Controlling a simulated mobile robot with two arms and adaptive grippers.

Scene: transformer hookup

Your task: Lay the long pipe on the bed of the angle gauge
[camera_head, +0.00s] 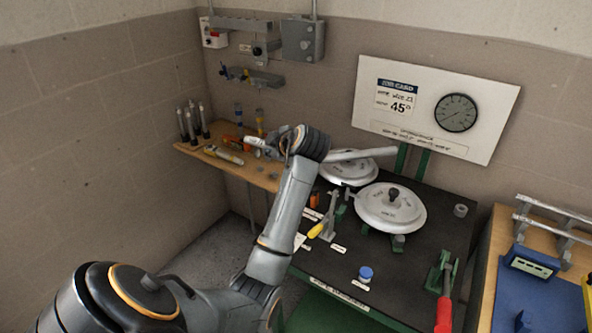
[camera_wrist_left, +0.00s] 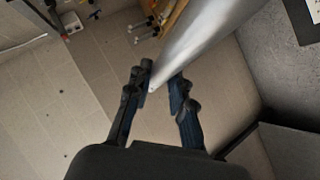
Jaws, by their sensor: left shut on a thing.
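My left gripper (camera_wrist_left: 160,88) is shut on the long pipe (camera_wrist_left: 195,45), a smooth grey tube that runs between the fingers and widens toward the camera at upper right. In the head view the left gripper (camera_head: 265,145) is at the back left, partly hidden by its own wrist. The pipe (camera_head: 365,154) sticks out to the right behind the wrist, over the rear white disc. A blue unit with a small display (camera_head: 533,263), on the right-hand bench, seems to be the angle gauge. Its lower part is cut off by the frame. My right gripper is not in view.
Two white discs (camera_head: 391,208) stand on the dark bench (camera_head: 330,275). A red-handled lever (camera_head: 444,305) stands at its front right. Metal rails (camera_head: 555,222) rise behind the blue unit. A wooden shelf (camera_head: 195,150) holds bottles and tools at back left.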

